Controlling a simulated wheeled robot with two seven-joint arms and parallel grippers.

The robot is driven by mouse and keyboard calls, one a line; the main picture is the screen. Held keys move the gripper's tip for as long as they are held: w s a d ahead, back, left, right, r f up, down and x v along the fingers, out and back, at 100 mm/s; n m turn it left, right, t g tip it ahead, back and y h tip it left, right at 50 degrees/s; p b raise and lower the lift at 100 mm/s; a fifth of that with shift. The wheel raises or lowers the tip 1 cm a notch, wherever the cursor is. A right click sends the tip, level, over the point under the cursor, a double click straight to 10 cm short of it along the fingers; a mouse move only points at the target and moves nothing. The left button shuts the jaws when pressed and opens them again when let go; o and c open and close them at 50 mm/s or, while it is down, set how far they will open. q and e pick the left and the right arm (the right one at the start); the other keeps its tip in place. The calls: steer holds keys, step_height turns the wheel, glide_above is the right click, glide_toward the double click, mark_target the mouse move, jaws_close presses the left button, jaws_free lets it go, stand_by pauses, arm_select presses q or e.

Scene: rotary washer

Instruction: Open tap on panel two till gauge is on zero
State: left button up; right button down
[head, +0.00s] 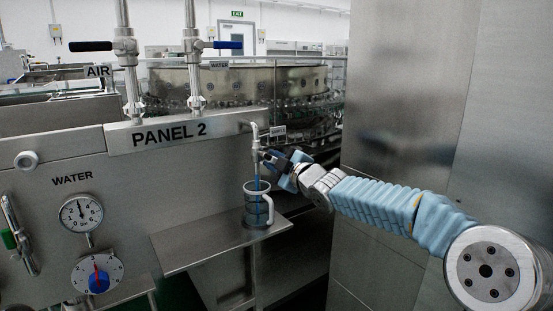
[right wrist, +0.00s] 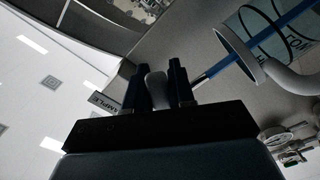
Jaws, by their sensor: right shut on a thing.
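The sample tap (head: 256,143) is a thin grey pipe bending down from the right end of panel 2 (head: 170,134). My right gripper (head: 266,157) is at its lower end. In the right wrist view, its dark fingers (right wrist: 164,88) are shut on the tap's rounded grey handle (right wrist: 156,90). A blue stream (head: 257,175) runs from the tap into a clear jug (head: 257,206) standing below. The jug's rim and handle also show in the right wrist view (right wrist: 236,55). The round water gauge (head: 81,213) is at left; its dark needle seems to point roughly upward. My left gripper is not in view.
The jug stands on a steel shelf (head: 195,247), close under my right gripper. A blue-knobbed dial (head: 98,274) sits below the gauge. Overhead pipes carry a black lever (head: 90,46) and a blue lever (head: 228,45). A tall steel wall (head: 400,100) stands at right, behind my arm.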

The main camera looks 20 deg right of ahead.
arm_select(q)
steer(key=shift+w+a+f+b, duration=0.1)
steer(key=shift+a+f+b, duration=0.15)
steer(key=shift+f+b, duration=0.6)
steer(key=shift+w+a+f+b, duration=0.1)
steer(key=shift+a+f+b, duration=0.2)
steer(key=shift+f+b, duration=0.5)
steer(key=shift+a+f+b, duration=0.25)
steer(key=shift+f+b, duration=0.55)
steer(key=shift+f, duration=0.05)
arm_select(e)
steer(key=shift+s+a+f+m, duration=0.25)
steer(key=shift+a+f+m, duration=0.3)
steer(key=shift+m, duration=1.3)
steer(key=shift+s+a+f+m, duration=0.25)
steer(key=shift+a+m, duration=0.55)
steer(key=shift+m, duration=1)
steer(key=shift+s+a+f+m, duration=0.2)
steer(key=shift+a+f+m, duration=0.4)
steer(key=shift+m, duration=1.25)
steer(key=shift+a+r, duration=0.15)
steer(key=c, duration=1)
jaws_free()
steer(key=shift+c, duration=0.2)
steer(key=shift+s+r, duration=0.1)
